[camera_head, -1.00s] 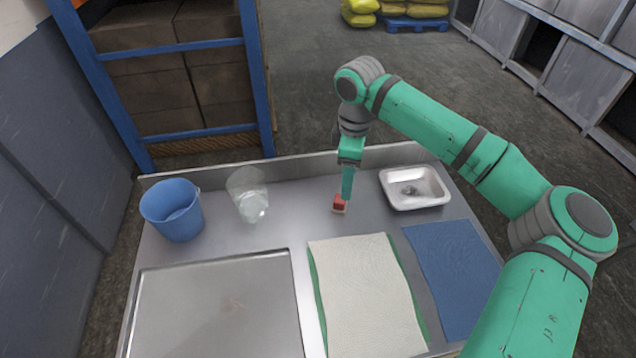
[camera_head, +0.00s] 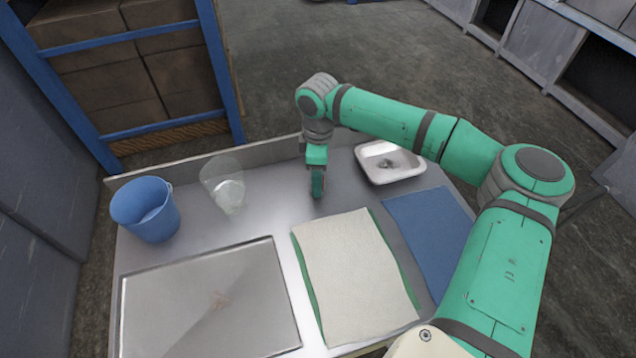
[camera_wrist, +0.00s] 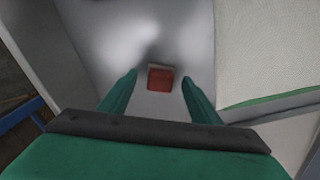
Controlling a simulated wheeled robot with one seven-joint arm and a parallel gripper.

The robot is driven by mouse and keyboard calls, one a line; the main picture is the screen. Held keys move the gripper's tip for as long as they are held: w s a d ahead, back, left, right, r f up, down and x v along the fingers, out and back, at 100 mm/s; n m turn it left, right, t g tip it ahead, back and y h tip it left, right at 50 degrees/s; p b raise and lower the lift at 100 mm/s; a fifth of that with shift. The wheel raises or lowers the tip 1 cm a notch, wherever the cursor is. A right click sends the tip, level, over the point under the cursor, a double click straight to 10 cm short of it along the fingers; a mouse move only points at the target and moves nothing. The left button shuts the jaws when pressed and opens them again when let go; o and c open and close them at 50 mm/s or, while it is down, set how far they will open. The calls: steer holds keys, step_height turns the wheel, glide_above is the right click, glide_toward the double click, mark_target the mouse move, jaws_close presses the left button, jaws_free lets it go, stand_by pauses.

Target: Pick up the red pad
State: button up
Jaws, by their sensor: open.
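The red pad (camera_wrist: 160,79) is a small red block with a pale edge along one side. It lies on the metal table between my open fingertips in the wrist view, with bare table showing on both sides of it. My gripper (camera_wrist: 159,82) is open and points down at it; I cannot tell the exact height left above it. In the head view my gripper (camera_head: 317,192) is low over the table behind the cream cloth, and it hides the red pad there.
A blue bucket (camera_head: 145,210) and a clear container (camera_head: 226,190) stand to the left. A white tray (camera_head: 390,160) is to the right. A metal sheet pan (camera_head: 207,305), a cream cloth (camera_head: 352,275) on a green one and a blue cloth (camera_head: 432,235) lie in front.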

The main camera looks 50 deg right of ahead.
steer(key=shift+f, duration=0.75)
steer(key=shift+c, duration=0.6)
steer(key=shift+w, duration=0.1)
steer(key=c, duration=1.1)
steer(key=shift+a+r, duration=0.1)
